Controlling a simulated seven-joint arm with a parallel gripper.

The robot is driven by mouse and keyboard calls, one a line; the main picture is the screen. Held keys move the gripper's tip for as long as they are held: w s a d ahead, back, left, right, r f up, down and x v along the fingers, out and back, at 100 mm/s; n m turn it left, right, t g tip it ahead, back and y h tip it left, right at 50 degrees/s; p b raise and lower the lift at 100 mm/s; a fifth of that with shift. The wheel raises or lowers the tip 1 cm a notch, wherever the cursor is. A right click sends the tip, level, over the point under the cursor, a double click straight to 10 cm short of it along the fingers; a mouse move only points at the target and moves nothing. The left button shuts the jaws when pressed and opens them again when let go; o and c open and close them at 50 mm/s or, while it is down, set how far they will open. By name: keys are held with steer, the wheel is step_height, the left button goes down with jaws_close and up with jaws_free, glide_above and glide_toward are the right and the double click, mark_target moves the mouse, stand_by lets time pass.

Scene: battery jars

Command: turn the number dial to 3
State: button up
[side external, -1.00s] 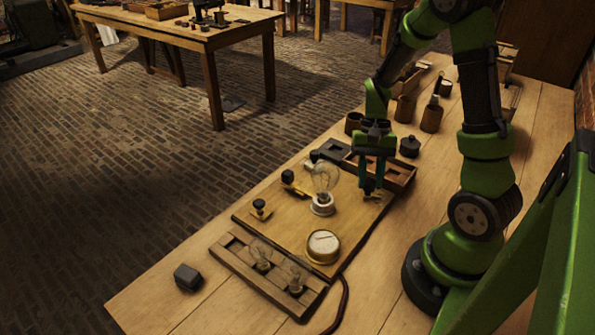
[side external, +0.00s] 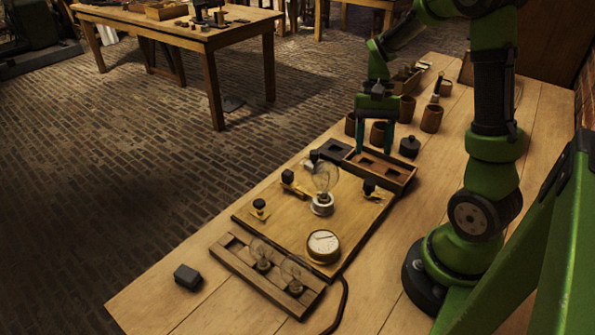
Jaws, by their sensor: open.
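A wooden board (side external: 275,215) carries a glass bulb (side external: 325,178) in a white socket, a round pale-faced gauge (side external: 323,245) and several small black-topped fittings. One black knob (side external: 369,187) sits near the board's right corner. No numbers are readable, so I cannot tell which part is the number dial or where it points. My gripper (side external: 374,152) is open and empty, pointing down. It appears above the compartmented wooden tray (side external: 403,180), behind the black knob and apart from it.
A bulb rack (side external: 233,267) lies at the board's front left, with a dark block (side external: 187,277) beyond it. Brown jars (side external: 431,118) and a black-lidded pot (side external: 409,147) stand behind the tray. A cable (side external: 343,295) runs off the board's front.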

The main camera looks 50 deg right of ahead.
steer(key=v, duration=0.8)
steer(key=shift+d+r, duration=0.15)
steer(key=shift+r, duration=0.2)
steer(key=shift+w+d+f, duration=0.1)
steer(key=shift+w, duration=0.05)
steer(key=s+a+r+n+t, duration=0.2)
steer(key=a+n+t, duration=0.1)
steer(key=a, duration=0.7)
steer(key=s+a+r+n+t+h, duration=0.1)
steer(key=a+n+t, duration=0.3)
steer(key=a, duration=0.6)
steer(key=s+r+t, duration=0.1)
steer(key=t, duration=0.1)
steer(key=shift+r+t+h, duration=0.25)
steer(key=shift+t+h, duration=0.05)
steer(key=shift+a, duration=0.1)
steer(key=shift+c, duration=0.3)
